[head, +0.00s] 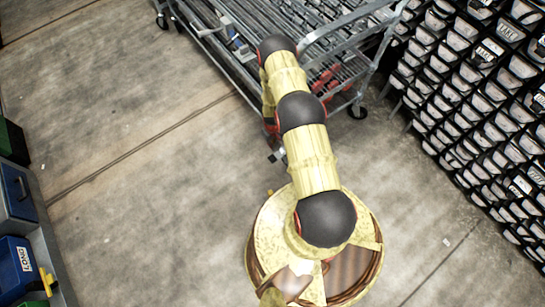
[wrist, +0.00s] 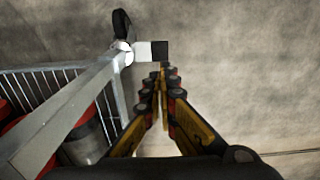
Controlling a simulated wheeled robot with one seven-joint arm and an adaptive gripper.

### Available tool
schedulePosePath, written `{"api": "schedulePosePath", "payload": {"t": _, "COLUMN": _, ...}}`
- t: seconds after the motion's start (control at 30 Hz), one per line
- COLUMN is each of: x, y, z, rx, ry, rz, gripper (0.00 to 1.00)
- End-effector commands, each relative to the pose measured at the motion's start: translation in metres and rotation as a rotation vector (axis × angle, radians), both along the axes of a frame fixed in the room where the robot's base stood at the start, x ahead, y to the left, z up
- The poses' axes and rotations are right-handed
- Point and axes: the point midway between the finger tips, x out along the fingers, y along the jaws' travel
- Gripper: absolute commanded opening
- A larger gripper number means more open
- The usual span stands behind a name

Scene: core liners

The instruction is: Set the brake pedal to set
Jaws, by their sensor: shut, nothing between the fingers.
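In the wrist view, a small block with a white part and a black end, which looks like the brake pedal (wrist: 144,52), sticks out to the right beside a dark caster wheel (wrist: 122,24) at a corner of the metal cart. My gripper (wrist: 163,70) is shut and empty. Its fingertips are just below the pedal's black end in the picture; whether they touch it I cannot tell. In the head view, my arm reaches up to the cart (head: 290,45) and hides most of its near corner.
The cart's lower shelf carries red-and-grey cylinders (wrist: 85,135), left of my gripper. A rack of bins (head: 480,90) stands at the right in the head view. Blue and dark containers (head: 18,265) line the left edge. The concrete floor (head: 150,190) between is clear.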

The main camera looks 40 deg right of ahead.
Motion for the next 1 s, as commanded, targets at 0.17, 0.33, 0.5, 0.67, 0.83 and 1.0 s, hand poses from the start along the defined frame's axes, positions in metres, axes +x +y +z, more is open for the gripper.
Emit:
{"api": "schedulePosePath", "payload": {"t": 0.17, "x": -0.001, "y": 0.000, "z": -0.002, "rx": 0.000, "ry": 0.000, "rz": 0.000, "gripper": 0.00}}
{"api": "schedulePosePath", "payload": {"t": 0.33, "x": -0.001, "y": 0.000, "z": -0.003, "rx": 0.000, "ry": 0.001, "rz": 0.000, "gripper": 0.00}}
{"api": "schedulePosePath", "payload": {"t": 0.5, "x": -0.002, "y": 0.000, "z": -0.012, "rx": 0.001, "ry": 0.001, "rz": 0.000, "gripper": 0.00}}
{"api": "schedulePosePath", "payload": {"t": 0.67, "x": -0.002, "y": 0.001, "z": -0.039, "rx": 0.001, "ry": 0.002, "rz": 0.001, "gripper": 0.00}}
{"api": "schedulePosePath", "payload": {"t": 0.83, "x": -0.002, "y": 0.000, "z": -0.073, "rx": 0.001, "ry": 0.002, "rz": 0.001, "gripper": 0.00}}
{"api": "schedulePosePath", "payload": {"t": 1.0, "x": -0.002, "y": 0.000, "z": -0.106, "rx": 0.001, "ry": 0.002, "rz": 0.000, "gripper": 0.00}}
